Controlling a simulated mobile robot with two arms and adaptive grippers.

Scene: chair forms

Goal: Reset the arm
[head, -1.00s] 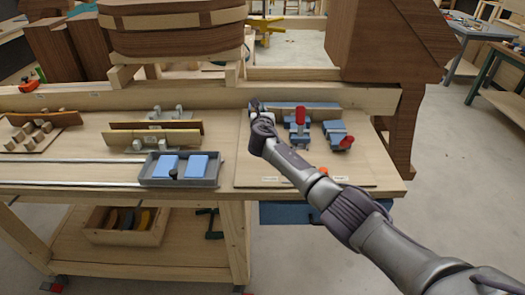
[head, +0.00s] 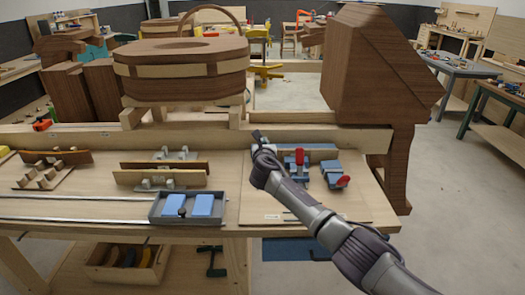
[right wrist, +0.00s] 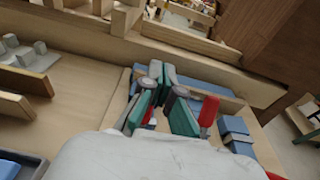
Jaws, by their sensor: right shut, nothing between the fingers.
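My right arm comes in from the lower right in the head view, and my right gripper (head: 258,138) is over the bench's right board, near its back edge. In the right wrist view the gripper (right wrist: 167,72) has its fingertips together with nothing between them. Beyond and beside it are blue clamp blocks with red handles: one blue clamp with a red handle (head: 299,157) and another (head: 334,174) stand just right of the gripper. Part of the board is hidden behind my arm. My left gripper is not in view.
The wooden workbench (head: 120,208) holds a grey tray (head: 231,209) with two blue blocks, and wooden forms (head: 160,179) at the left. A banded wooden basket form (head: 180,73) and a large dark wooden form (head: 370,65) stand behind. Open floor (head: 440,200) lies right.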

